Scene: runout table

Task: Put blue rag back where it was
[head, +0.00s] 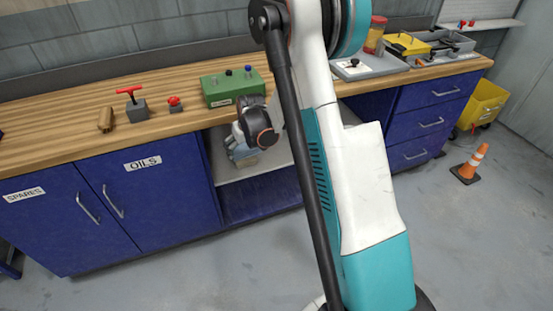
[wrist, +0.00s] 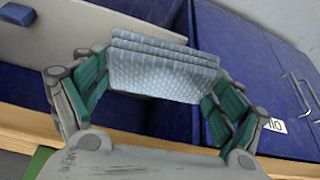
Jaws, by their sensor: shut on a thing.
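The blue rag (wrist: 162,75) is a light blue, patterned cloth, folded in layers. In the wrist view my gripper (wrist: 160,82) is shut on it, with one green-padded finger at each side. In the head view my gripper (head: 243,152) is in front of the open shelf bay, just below the bench top's front edge. The rag is small and hard to tell from the fingers there. The pale shelf board (head: 262,164) lies behind and below the gripper. My arm hides part of the bay's right side.
The wooden bench top (head: 62,126) carries a green box (head: 222,90), a red-handled block (head: 137,108) and a red knob (head: 175,103). The blue OILS cabinet (head: 160,195) stands left of the bay. Blue drawers (head: 425,123) stand right. A cone (head: 470,165) is on the floor.

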